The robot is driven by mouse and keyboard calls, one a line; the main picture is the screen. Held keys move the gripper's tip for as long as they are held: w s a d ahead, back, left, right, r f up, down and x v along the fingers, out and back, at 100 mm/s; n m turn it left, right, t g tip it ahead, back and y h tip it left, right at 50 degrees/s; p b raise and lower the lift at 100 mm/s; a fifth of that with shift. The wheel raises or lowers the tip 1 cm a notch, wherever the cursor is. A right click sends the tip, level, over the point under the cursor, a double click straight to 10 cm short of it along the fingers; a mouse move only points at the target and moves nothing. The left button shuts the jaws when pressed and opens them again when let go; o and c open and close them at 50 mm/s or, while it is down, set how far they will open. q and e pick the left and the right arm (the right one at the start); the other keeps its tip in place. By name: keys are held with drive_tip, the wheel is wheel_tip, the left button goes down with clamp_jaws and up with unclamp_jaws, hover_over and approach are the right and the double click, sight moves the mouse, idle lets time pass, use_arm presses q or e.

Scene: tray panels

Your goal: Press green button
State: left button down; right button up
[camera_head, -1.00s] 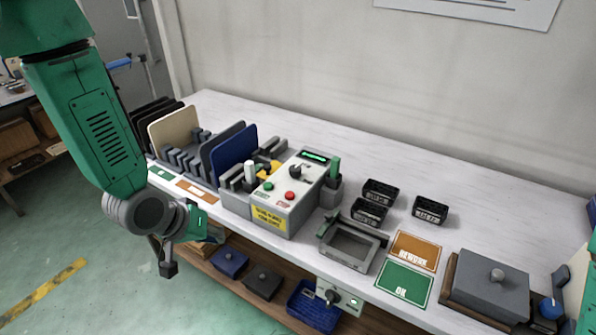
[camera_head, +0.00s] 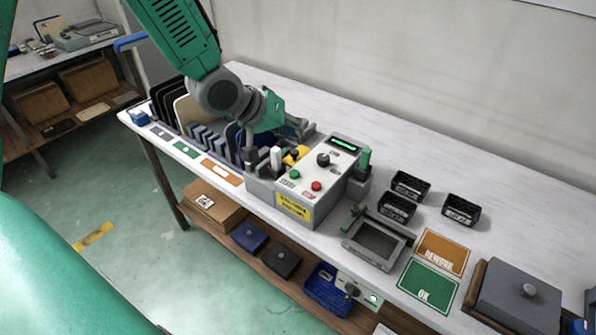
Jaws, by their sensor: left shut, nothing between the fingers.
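The green button (camera_head: 294,174) is a small round cap on the sloped top of a grey control box (camera_head: 328,177), left of a red button (camera_head: 316,186). A black knob (camera_head: 323,159) and a lit green display (camera_head: 345,144) are also on the box. My left gripper (camera_head: 251,157) is shut and empty. In the picture it is up and to the left of the green button, apart from it, and in front of the panel rack. Its fingertips are small and partly lost against dark parts there. My right gripper is not in view.
Upright panels (camera_head: 190,110) stand in a rack left of the box. A white post (camera_head: 276,158) and yellow part (camera_head: 296,154) are close by the box.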

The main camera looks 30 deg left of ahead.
use_arm(q)
drive_tip(key=shift+f, duration=0.1)
drive_tip(key=b, duration=0.8)
hover_over(293, 173)
wheel_tip(293, 173, down, 7)
drive_tip(key=shift+f, duration=0.1)
drive_tip(key=shift+w+d+f, duration=0.1)
drive_tip(key=shift+d+f, duration=0.05)
drive_tip(key=shift+f, duration=0.6)
drive_tip(key=shift+a, duration=0.2)
drive_tip(key=shift+d, duration=0.1)
drive_tip(key=shift+f, duration=0.1)
drive_tip(key=shift+f, duration=0.3)
